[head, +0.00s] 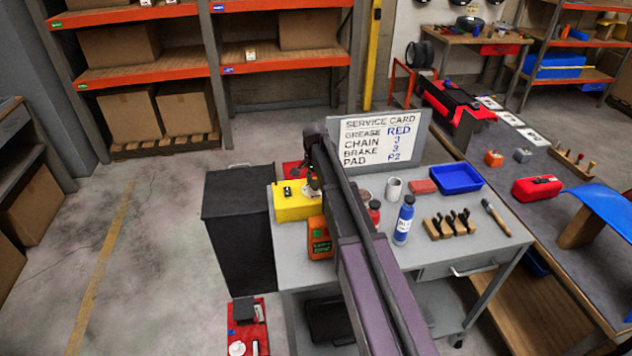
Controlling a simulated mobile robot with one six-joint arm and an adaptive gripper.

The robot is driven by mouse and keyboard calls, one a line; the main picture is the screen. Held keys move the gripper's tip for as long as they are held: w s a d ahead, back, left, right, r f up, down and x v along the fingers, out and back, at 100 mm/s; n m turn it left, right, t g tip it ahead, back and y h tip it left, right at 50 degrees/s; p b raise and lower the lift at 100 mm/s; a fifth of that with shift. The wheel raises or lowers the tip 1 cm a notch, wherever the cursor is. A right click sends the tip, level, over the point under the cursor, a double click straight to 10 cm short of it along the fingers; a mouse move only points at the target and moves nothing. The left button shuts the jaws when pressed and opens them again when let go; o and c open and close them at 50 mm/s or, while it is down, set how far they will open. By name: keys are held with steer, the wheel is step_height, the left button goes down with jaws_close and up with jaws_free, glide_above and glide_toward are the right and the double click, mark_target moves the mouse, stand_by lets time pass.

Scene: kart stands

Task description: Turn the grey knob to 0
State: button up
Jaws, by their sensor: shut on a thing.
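A yellow box (293,212) stands at the left end of the grey workbench, with small black parts (287,190) on its top. My gripper (314,188) points down over the right end of this box, at its top. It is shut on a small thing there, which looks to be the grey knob. The knob is almost wholly hidden by the fingers and my arm, so its pointer and any scale marks cannot be read.
An orange device (319,240) stands close in front of the yellow box. A blue bottle (404,220), a white mug (393,188) and a blue tray (457,179) are on the bench (490,238). The service card (380,142) stands behind. A black cabinet (240,230) is at left.

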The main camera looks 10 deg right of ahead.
steer(key=n, duration=0.4)
steer(key=shift+s+n, duration=0.1)
steer(key=shift+n, duration=0.3)
steer(key=n, duration=0.5)
steer(key=o, duration=1.2)
steer(key=shift+c, duration=0.2)
steer(key=shift+r, duration=0.1)
